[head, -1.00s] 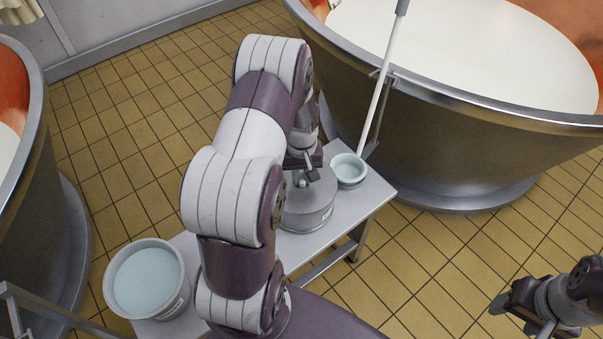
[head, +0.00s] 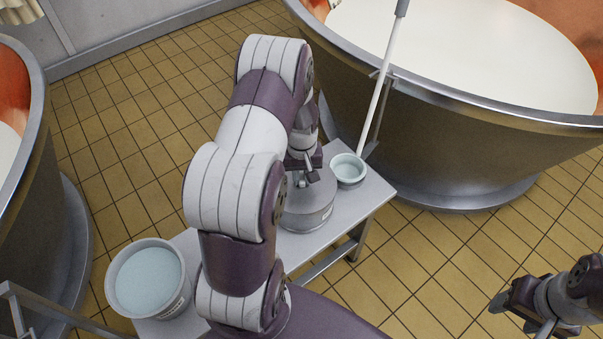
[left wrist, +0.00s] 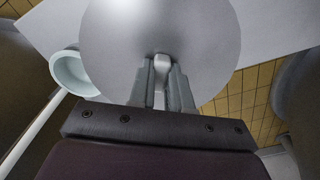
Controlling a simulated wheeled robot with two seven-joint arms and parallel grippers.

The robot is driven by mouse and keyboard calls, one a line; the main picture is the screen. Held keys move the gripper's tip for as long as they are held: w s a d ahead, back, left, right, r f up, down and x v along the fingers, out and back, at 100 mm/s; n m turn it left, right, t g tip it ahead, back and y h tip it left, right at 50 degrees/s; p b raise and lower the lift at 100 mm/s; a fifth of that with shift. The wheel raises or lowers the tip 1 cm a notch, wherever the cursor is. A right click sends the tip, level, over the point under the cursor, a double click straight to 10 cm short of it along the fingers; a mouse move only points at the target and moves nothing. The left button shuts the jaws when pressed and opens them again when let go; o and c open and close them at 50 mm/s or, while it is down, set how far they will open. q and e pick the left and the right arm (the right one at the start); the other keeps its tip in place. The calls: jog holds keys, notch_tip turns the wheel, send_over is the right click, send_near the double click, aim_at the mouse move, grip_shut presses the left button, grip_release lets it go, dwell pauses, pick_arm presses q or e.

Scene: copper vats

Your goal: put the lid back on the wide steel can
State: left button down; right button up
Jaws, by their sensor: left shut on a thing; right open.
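The wide steel can (head: 308,217) stands on the grey bench, partly hidden behind my left arm. The round grey lid (head: 316,186) is level over the can's mouth, with no clear gap between them; I cannot tell if it is fully seated. My left gripper (head: 304,176) points down and is shut on the lid's knob. In the left wrist view the lid (left wrist: 160,28) is a broad smooth disc, and the fingers (left wrist: 163,68) close on its pale knob. The lid hides the can there. My right gripper (head: 507,306) is open and empty at the lower right, over the floor.
A small pale bowl (head: 348,168) stands just right of the can on the bench (head: 362,200). A larger tub of pale blue contents (head: 146,281) stands at the bench's left end. A white pole (head: 381,90) leans at a big vat (head: 430,130). Another vat is left.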

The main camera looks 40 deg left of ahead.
dwell(0.7)
pick_arm(q)
jog(key=shift+c, duration=2.4)
grip_release()
notch_tip(320, 180, up, 7)
jog(key=p, duration=0.7)
jog(key=shift+c, duration=0.4)
